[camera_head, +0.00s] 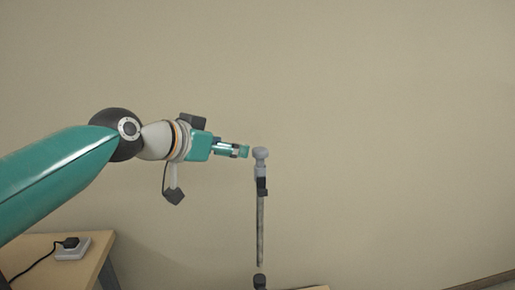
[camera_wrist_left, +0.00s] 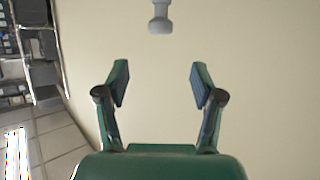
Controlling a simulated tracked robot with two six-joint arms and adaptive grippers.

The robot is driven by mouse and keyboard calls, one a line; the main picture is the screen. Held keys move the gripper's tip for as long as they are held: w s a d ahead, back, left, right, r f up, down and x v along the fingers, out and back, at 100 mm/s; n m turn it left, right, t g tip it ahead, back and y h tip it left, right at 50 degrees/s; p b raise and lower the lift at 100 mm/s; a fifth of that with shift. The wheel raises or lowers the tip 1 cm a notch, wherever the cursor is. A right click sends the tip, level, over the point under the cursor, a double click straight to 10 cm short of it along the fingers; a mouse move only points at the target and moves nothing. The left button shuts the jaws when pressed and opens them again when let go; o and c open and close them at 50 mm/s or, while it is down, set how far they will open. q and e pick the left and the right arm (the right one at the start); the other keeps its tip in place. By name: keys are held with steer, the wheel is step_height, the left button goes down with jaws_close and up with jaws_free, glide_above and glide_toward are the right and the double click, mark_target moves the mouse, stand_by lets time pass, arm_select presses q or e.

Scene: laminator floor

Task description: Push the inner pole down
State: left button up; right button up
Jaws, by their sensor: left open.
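The inner pole (camera_head: 261,230) is a thin grey upright rod, with a rounded grey knob (camera_head: 261,154) on top and a black collar (camera_head: 262,186) below it. A dark joint (camera_head: 259,281) sits at its foot at the bottom of the head view. My left gripper (camera_head: 245,151) is level with the knob and just left of it in the picture. In the left wrist view my left gripper (camera_wrist_left: 160,85) is open and empty, its two fingers spread. The knob (camera_wrist_left: 160,17) shows ahead of the fingertips, centred between them but beyond them. My right gripper is not in view.
A wooden table (camera_head: 40,248) at the lower left carries a white socket box (camera_head: 73,249) with a black plug and cable. A plain beige wall (camera_head: 400,120) stands behind. Shelves (camera_wrist_left: 15,60) and a tiled floor (camera_wrist_left: 60,140) show at the left of the wrist view.

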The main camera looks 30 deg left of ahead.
mark_target(259, 150)
arm_select(q)
steer(key=p+x, duration=0.2)
steer(key=x, duration=1.1)
steer(key=shift+r, duration=0.1)
steer(key=shift+c, duration=0.3)
